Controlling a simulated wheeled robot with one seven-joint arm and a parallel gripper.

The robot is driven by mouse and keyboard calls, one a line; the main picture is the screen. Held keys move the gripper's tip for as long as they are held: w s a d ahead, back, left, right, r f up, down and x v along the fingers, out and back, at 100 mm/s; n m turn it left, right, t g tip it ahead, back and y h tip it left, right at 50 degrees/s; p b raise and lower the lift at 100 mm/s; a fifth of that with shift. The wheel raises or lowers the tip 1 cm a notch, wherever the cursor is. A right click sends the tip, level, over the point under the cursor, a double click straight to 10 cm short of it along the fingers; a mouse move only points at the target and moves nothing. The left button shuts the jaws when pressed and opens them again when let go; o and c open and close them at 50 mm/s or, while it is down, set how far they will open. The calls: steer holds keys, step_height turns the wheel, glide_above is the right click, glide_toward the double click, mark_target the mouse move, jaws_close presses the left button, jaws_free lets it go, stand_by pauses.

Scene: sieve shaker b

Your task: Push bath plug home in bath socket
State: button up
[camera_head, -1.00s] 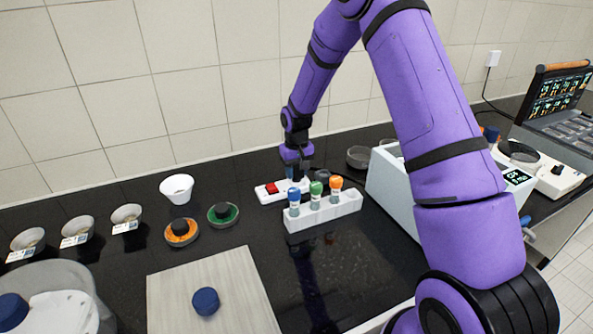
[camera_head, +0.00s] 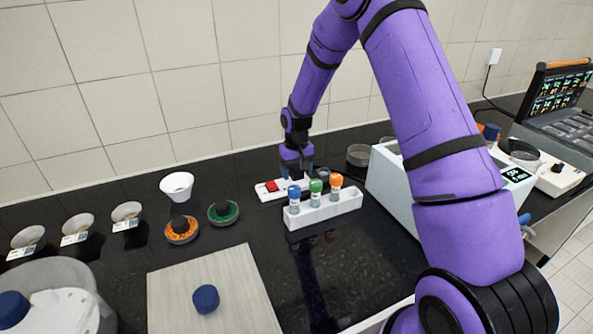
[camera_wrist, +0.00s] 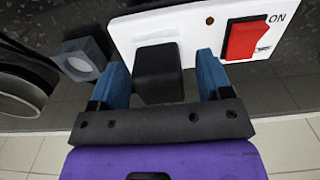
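A black block-shaped plug (camera_wrist: 158,82) stands between my gripper's fingers in the wrist view, against the white socket strip (camera_wrist: 203,30). The strip also shows in the head view (camera_head: 262,193), behind the tube rack. My gripper (camera_head: 297,170) is low over the strip there. In the wrist view, my gripper's blue fingers (camera_wrist: 162,70) stand apart on both sides of the plug, with small gaps showing. The fingertips' lower ends are hidden in the head view.
A red ON switch (camera_wrist: 246,40) is on the strip beside the right finger. A grey block with a round hole (camera_wrist: 80,62) lies near the left finger. A white rack (camera_head: 325,212) with capped tubes stands close in front; a glass dish (camera_head: 360,154) is to the right.

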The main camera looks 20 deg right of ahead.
mark_target(297, 166)
steer(key=shift+r, duration=0.1)
step_height(297, 166, up, 9)
steer(key=shift+r, duration=0.85)
steer(key=shift+s+r, duration=0.1)
steer(key=shift+r, duration=0.2)
steer(key=s+a+r+t, duration=0.1)
steer(key=s+r+t, duration=0.1)
steer(key=s+r, duration=1.55)
steer(key=s+r+t, duration=0.1)
steer(key=s+r, duration=0.2)
steer(key=s, duration=0.7)
steer(key=s+r+t, duration=0.2)
steer(key=s+r, duration=0.1)
steer(key=s, duration=0.8)
steer(key=shift+s+a, duration=0.3)
